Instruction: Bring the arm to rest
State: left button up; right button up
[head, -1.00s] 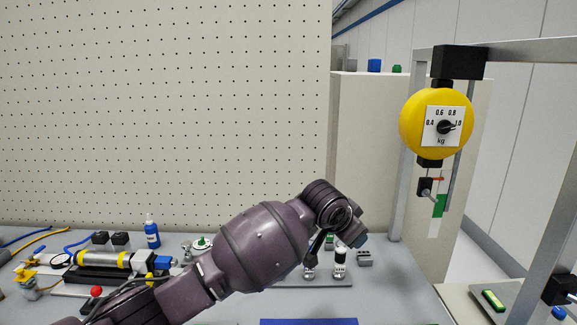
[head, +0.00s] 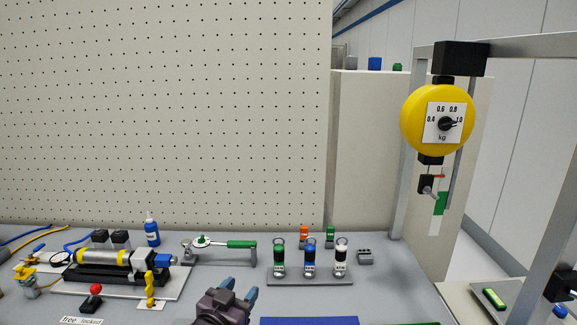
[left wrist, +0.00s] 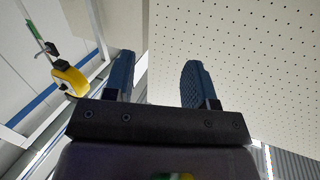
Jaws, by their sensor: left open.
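My left gripper (head: 238,296) is low at the front middle of the bench in the head view, with its two blue fingers pointing up and away. In the left wrist view the fingers (left wrist: 155,85) stand apart with nothing between them, so it is open and empty. Most of my left arm is out of the head view. My right gripper is not in view.
Behind the gripper stand a plate with green, blue and white labelled parts (head: 310,265) and a green-handled tool (head: 240,244). A cylinder fixture (head: 110,262) is at left. A yellow dial scale (head: 437,120) hangs from a frame at right. A blue panel (head: 308,321) lies at the front.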

pick_arm(q)
jog(key=s+a+f+n+y, duration=0.1)
jog(key=s+a+f, duration=0.3)
jog(key=s+a+f+n+g+y, duration=0.1)
jog(key=s+a+f, duration=0.3)
jog(key=s+a+f+y, duration=0.2)
jog(key=s+a+f, duration=0.2)
jog(key=s, duration=0.1)
jog(key=shift+a+f+n, duration=0.2)
jog(key=shift+f+n, duration=0.1)
jog(key=shift+n, duration=0.1)
jog(key=s+a+f+g+y, duration=0.1)
jog(key=s+a+f, duration=0.1)
jog(key=s+f, duration=0.2)
jog(key=s+a+f+n+g+y, duration=0.1)
jog(key=s+a+f+g, duration=0.1)
jog(key=s+f, duration=0.3)
jog(key=s, duration=0.4)
jog(key=shift+s+a+f+g+b, duration=0.3)
jog(key=shift+s+a, duration=0.1)
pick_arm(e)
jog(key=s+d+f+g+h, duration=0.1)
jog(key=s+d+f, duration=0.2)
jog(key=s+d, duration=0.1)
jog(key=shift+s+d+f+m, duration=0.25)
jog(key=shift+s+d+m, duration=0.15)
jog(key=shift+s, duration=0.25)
